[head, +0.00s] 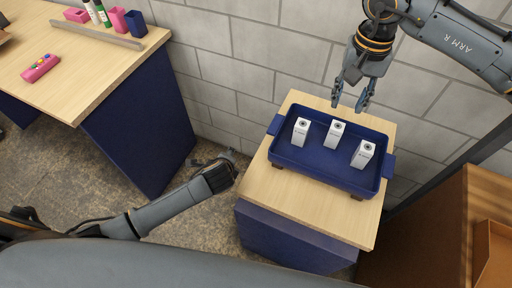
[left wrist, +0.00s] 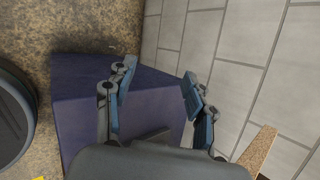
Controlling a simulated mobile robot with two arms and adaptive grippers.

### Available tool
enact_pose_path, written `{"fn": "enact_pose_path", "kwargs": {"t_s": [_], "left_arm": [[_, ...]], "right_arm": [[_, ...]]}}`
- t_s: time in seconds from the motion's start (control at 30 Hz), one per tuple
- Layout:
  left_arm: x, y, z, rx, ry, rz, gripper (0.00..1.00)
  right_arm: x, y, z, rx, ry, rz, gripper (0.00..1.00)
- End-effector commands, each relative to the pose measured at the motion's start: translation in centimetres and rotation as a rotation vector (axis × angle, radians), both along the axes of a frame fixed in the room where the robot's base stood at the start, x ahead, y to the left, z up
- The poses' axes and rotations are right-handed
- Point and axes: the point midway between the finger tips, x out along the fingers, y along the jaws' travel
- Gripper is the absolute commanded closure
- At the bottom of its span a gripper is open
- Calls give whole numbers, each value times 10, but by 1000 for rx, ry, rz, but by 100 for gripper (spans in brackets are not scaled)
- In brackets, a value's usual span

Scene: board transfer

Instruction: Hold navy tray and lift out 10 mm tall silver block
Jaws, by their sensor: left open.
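The navy tray (head: 325,172) sits on a small wooden-topped stand, with a handle at its left and right ends. Three pale silver-white blocks stand upright in it: a left block (head: 300,132), a middle block (head: 335,134) and a right block (head: 363,154). Each has a dark round mark on top; I cannot tell which is the 10 mm one. My right gripper (head: 351,97) is open and empty above the tray's far side, pointing down. My left gripper (head: 226,160) is left of the stand, apart from the tray; it shows open and empty in the left wrist view (left wrist: 157,76).
The stand (head: 262,188) has a navy body, which fills much of the left wrist view (left wrist: 80,115). A block wall (head: 255,60) rises close behind. A second table (head: 90,70) with small pink, green and navy items is at left. A brown cabinet (head: 425,225) is at right.

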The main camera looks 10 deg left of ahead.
Motion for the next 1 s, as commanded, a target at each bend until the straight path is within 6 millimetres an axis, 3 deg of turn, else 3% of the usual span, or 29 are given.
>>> {"fn": "enact_pose_path", "kwargs": {"t_s": [0.03, 0.2, 0.4, 0.53, 0.7, 0.87, 1.0], "left_arm": [[5, -8, 31, 67, -34, -79, 45], [-2, -34, 117, 315, -120, -349, 45], [-40, -69, 196, 611, -230, -688, 45], [-65, -96, 222, 754, -313, -887, 45], [-84, -116, 240, 860, -388, -1027, 45], [-83, -123, 243, 891, -410, -1061, 45], [-65, -126, 236, 893, -410, -1060, 45]], "right_arm": [[0, 0, 0, 0, 0, 0, 62], [0, 0, 0, 0, 0, 0, 62], [0, 0, 0, 0, 0, 0, 62], [0, 0, 0, 0, 0, 0, 62], [0, 0, 0, 0, 0, 0, 62], [0, 0, 0, 0, 0, 0, 62], [0, 0, 0, 0, 0, 0, 62]]}}
